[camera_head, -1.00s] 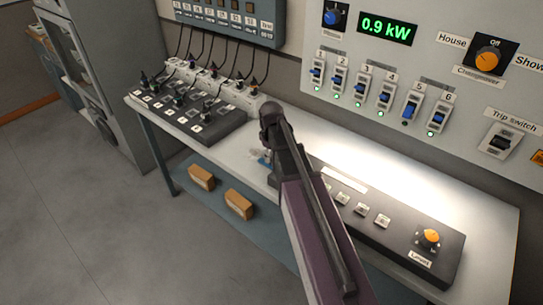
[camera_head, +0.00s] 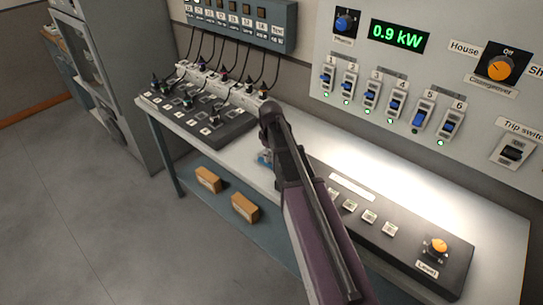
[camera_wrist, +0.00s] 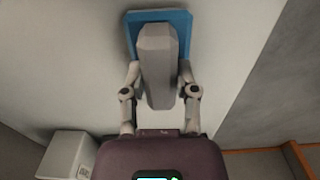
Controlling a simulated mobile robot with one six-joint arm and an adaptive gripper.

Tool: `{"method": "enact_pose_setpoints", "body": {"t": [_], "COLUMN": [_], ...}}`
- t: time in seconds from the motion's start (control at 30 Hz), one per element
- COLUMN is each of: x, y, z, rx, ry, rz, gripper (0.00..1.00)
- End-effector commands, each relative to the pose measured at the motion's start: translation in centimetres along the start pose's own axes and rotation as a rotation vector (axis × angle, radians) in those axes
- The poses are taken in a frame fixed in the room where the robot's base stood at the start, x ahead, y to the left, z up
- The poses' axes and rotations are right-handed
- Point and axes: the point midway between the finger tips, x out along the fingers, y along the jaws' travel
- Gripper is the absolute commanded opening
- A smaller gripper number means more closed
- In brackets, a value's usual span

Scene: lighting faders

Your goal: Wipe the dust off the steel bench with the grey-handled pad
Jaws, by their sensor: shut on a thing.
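The grey-handled pad has a grey handle (camera_wrist: 158,65) and a blue pad plate (camera_wrist: 185,25), as the wrist view shows. My gripper (camera_wrist: 160,98) is shut on the handle, one finger on each side. In the head view my arm hides most of the pad; a bit of blue (camera_head: 264,158) shows beside my gripper (camera_head: 270,150). The pad is over the pale steel bench (camera_head: 300,138); I cannot tell whether it touches the top. No dust is clear to me on the visible bench top.
A dark console with an orange knob (camera_head: 436,246) lies right of my arm. A dark fader board (camera_head: 200,118) and a plug strip (camera_head: 222,84) stand to the left. Above the bench is a wall panel with switches (camera_head: 391,104). Cardboard boxes (camera_head: 244,207) sit on the lower shelf.

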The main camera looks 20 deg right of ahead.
Motion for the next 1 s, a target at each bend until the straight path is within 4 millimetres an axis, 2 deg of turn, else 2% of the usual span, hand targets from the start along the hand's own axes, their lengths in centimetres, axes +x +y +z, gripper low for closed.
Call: {"method": "enact_pose_setpoints", "body": {"t": [0.27, 0.8, 1.0], "x": [0.1, 0.3, 0.3], "y": [0.1, 0.1, 0.0], "z": [-0.6, -3.8, -4.1], "rx": [0.0, -0.001, 0.0], "ry": [0.0, 0.001, 0.002], "rz": [0.0, 0.0, 0.0], "gripper": [0.01, 0.01, 0.01]}}
